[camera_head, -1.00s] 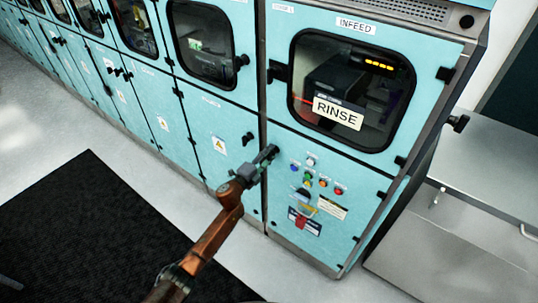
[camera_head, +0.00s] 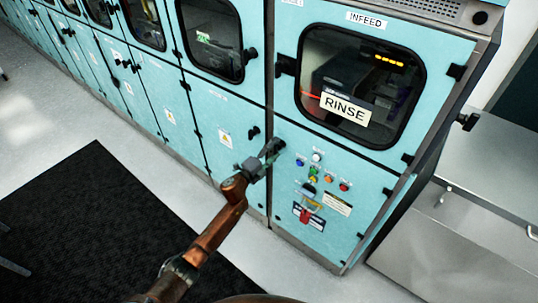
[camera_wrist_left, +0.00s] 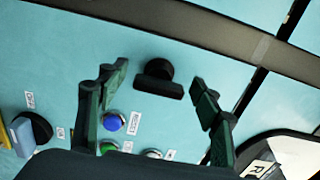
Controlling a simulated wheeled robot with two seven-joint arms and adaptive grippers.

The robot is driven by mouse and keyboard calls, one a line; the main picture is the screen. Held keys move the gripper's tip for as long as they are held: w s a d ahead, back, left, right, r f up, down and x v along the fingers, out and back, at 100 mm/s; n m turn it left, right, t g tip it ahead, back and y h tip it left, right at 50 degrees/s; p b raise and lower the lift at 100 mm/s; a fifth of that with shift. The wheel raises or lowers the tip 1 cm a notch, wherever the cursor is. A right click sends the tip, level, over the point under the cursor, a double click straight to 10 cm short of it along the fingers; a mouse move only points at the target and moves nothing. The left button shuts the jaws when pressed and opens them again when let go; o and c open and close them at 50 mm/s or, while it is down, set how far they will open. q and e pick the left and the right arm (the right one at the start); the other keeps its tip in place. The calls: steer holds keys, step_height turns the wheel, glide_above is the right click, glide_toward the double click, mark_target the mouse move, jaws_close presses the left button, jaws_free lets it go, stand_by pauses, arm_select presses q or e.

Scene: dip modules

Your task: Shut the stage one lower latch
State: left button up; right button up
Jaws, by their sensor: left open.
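The stage one lower latch (camera_wrist_left: 158,82) is a black knob with a short bar on the teal lower panel (camera_head: 345,225). In the left wrist view its bar lies on the panel, apart from the grey frame strip. My left gripper (camera_head: 273,150) is at the upper left corner of this panel, left of the buttons. In the wrist view its two dark fingers (camera_wrist_left: 158,95) are open, one on each side of the latch, with no visible contact. In the head view the gripper largely hides the latch. My right gripper is not in view.
Coloured buttons (camera_head: 328,178) and a red-tagged switch (camera_head: 306,215) sit right of the gripper. Another black latch (camera_head: 253,132) is on the neighbouring panel to the left. The RINSE window (camera_head: 362,85) is above. A black mat (camera_head: 100,225) covers open floor.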

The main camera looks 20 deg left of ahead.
arm_select(q)
steer(key=v, duration=1.1)
steer(key=shift+s, duration=0.35)
steer(key=shift+a, duration=0.1)
